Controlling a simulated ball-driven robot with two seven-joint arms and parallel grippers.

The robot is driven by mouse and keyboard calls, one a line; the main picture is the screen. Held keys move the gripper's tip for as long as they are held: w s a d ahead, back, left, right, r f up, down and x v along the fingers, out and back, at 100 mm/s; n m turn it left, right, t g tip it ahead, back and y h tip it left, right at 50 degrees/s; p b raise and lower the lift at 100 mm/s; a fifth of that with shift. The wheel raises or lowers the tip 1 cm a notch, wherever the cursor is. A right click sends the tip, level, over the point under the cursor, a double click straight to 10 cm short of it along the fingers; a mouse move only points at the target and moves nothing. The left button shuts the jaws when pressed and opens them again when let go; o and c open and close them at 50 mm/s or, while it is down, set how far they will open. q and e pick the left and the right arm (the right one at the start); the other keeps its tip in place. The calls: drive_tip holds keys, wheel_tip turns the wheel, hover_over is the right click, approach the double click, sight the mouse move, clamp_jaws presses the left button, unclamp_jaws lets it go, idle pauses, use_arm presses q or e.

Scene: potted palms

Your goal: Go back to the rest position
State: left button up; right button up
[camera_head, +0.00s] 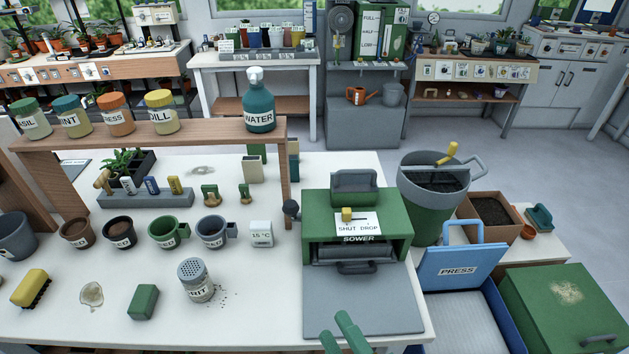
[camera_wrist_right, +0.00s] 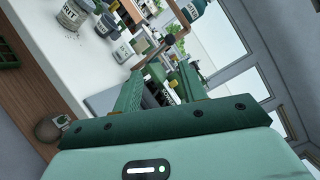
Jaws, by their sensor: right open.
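My right gripper (camera_head: 340,328) shows at the bottom edge of the head view, above the front of the grey plate (camera_head: 385,305) of the green sower (camera_head: 312,212). Its two green fingers are apart with nothing between them. In the right wrist view the fingers (camera_wrist_right: 160,88) also stand apart, with the sower and bench beyond them. Nothing visible is held. My left gripper is in neither view.
The white bench holds a grit shaker (camera_head: 196,281), green block (camera_head: 143,302), yellow brush (camera_head: 30,287) and several mugs. A shelf (camera_head: 200,135) carries jars and a water bottle (camera_head: 258,105). Right of the sower are a green bucket (camera_head: 425,215) and blue press (camera_head: 462,262).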

drive_tip(key=d+f+n+g+h, duration=0.4)
drive_tip(key=d+f+n+g, duration=0.3)
drive_tip(key=n, duration=1)
drive_tip(key=s+d+f+n+g+h, duration=0.15)
drive_tip(key=d+n+h, duration=0.3)
drive_tip(key=d, duration=0.45)
drive_tip(key=s+d+n+g+h, duration=0.25)
drive_tip(key=d+h, duration=0.25)
drive_tip(key=d, duration=0.5)
drive_tip(key=s+a+f+g+y, duration=0.1)
drive_tip(key=s+a+f, duration=0.15)
drive_tip(key=f, duration=0.75)
drive_tip(key=s+a+f+g+y, duration=0.1)
drive_tip(key=s+f, duration=0.2)
drive_tip(key=f, duration=0.6)
drive_tip(key=s+a+f+g+y, duration=0.1)
drive_tip(key=s+a+f+y, duration=0.15)
drive_tip(key=f, duration=0.75)
drive_tip(key=s+f+m+g, duration=0.1)
drive_tip(key=s+f, duration=0.4)
drive_tip(key=s, duration=0.4)
drive_tip(key=s+d+f+m+g, duration=0.1)
drive_tip(key=s+f+m, duration=0.1)
drive_tip(key=s+f, duration=0.4)
drive_tip(key=s, duration=0.3)
drive_tip(key=shift+d+f, duration=0.2)
drive_tip(key=shift+f, duration=0.05)
